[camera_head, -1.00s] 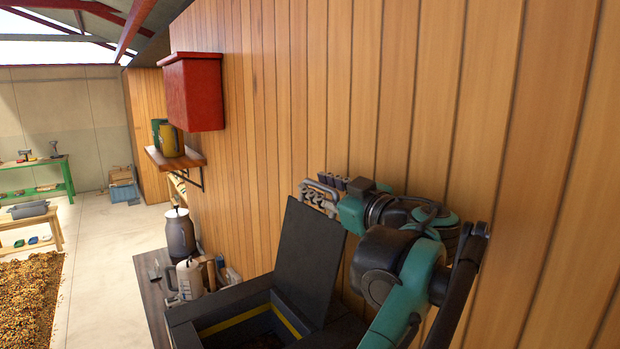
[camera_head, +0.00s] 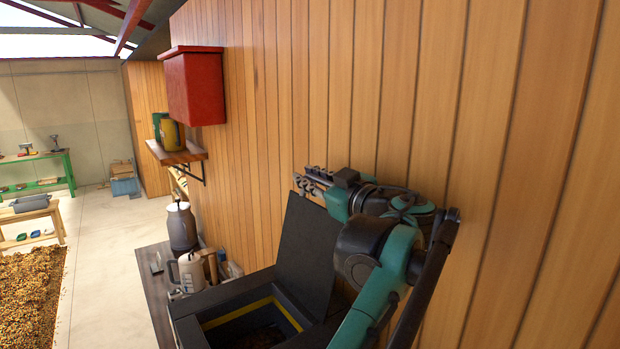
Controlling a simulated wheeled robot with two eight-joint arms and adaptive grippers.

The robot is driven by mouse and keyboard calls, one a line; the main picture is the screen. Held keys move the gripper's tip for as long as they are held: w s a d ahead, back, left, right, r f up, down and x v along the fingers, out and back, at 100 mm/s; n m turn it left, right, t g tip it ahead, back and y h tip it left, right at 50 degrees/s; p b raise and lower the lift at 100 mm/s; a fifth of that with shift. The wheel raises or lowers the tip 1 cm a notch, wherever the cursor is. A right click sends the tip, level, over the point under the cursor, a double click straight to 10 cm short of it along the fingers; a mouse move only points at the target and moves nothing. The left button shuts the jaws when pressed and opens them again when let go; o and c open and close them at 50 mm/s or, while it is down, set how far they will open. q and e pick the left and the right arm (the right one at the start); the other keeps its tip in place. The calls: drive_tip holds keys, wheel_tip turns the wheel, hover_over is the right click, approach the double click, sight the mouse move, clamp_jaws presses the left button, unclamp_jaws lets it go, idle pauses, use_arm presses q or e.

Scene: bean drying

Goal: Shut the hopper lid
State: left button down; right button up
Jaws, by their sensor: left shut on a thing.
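The dark grey hopper lid (camera_head: 298,258) stands raised, tilted back toward the wooden wall, over the open hopper (camera_head: 200,300). The hopper's mouth has a yellow band inside, and its interior is dark. My left gripper (camera_head: 312,183) is at the top edge of the lid, shut on it. Its fingertips are partly hidden behind the lid's upper edge, so the exact contact is hard to see. My right gripper is not in view.
A plank wall (camera_head: 450,90) rises close behind the lid and arm. A red box (camera_head: 193,88) and a shelf (camera_head: 178,155) hang on it. A grey jug (camera_head: 182,228) and a pale jug (camera_head: 190,272) stand beside the hopper. Open floor (camera_head: 110,240) lies left.

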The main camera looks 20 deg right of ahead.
use_arm(q)
drive_tip(key=shift+s+a+r+n, duration=0.1)
drive_tip(key=shift+s+a+n, duration=0.1)
drive_tip(key=shift+a, duration=0.25)
drive_tip(key=shift+s+a+r+n, duration=0.1)
drive_tip(key=shift+s+a+n, duration=0.1)
drive_tip(key=shift+a, duration=0.25)
drive_tip(key=s+a+n+b, duration=0.1)
drive_tip(key=s+a+n, duration=0.1)
drive_tip(key=a, duration=0.4)
drive_tip(key=s+a+f+n+b, duration=0.1)
drive_tip(key=s+a+n, duration=0.1)
drive_tip(key=a+n, duration=0.2)
drive_tip(key=shift+s+a+f, duration=0.15)
drive_tip(key=shift+s+a, duration=0.05)
drive_tip(key=shift+a, duration=1)
drive_tip(key=c, duration=1.6)
unclamp_jaws()
drive_tip(key=shift+s+d, duration=0.1)
drive_tip(key=shift+s, duration=0.1)
drive_tip(key=v, duration=1.2)
